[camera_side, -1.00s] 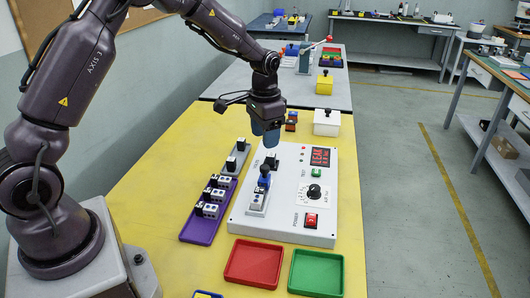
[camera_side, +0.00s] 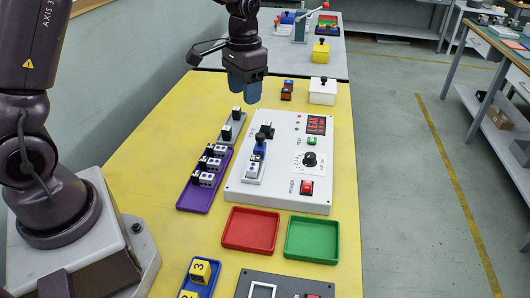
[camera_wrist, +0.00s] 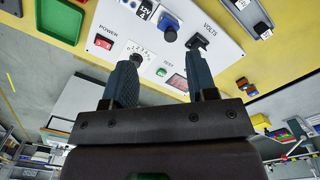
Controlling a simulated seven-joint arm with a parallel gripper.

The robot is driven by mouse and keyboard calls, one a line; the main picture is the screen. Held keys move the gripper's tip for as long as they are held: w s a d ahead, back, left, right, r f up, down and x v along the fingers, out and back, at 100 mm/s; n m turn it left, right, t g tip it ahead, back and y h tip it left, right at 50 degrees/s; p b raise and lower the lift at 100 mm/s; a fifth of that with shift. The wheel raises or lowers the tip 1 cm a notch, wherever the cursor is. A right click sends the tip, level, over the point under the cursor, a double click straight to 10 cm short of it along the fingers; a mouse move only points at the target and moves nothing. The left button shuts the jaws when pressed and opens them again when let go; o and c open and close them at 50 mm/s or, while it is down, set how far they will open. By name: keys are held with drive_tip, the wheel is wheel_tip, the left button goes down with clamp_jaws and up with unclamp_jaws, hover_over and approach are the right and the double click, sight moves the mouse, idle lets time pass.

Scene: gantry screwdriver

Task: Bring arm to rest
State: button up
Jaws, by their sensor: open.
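My gripper (camera_side: 245,92) hangs above the back part of the yellow table, fingers pointing down. Its two blue fingers stand apart with nothing between them; they also show apart in the wrist view (camera_wrist: 160,80). Beyond them is the white test box (camera_side: 330,200), with a display reading LEAK, a dial and a red power switch. A small blue-and-white part (camera_side: 256,165) sits in a fixture at the box's left side. The gripper is clear of the box.
A purple tray (camera_side: 187,203) with several small blocks and a grey rack (camera_side: 222,139) lie left of the box. A red tray (camera_side: 250,231) and a green tray (camera_side: 312,240) lie in front. A white lidded box (camera_side: 322,95) stands behind. Yellow table on the left is bare.

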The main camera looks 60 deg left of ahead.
drive_tip(key=s+d+r+t, duration=0.3)
drive_tip(key=s+r, duration=0.3)
drive_tip(key=s, duration=0.4)
drive_tip(key=s+d+r+t, duration=0.2)
drive_tip(key=s+d+r, duration=0.2)
drive_tip(key=s, duration=0.6)
wheel_tip(320, 180, up, 3)
drive_tip(key=shift+d+f+t, duration=0.15)
drive_tip(key=shift+d+t, duration=0.2)
drive_tip(key=shift+t, duration=0.05)
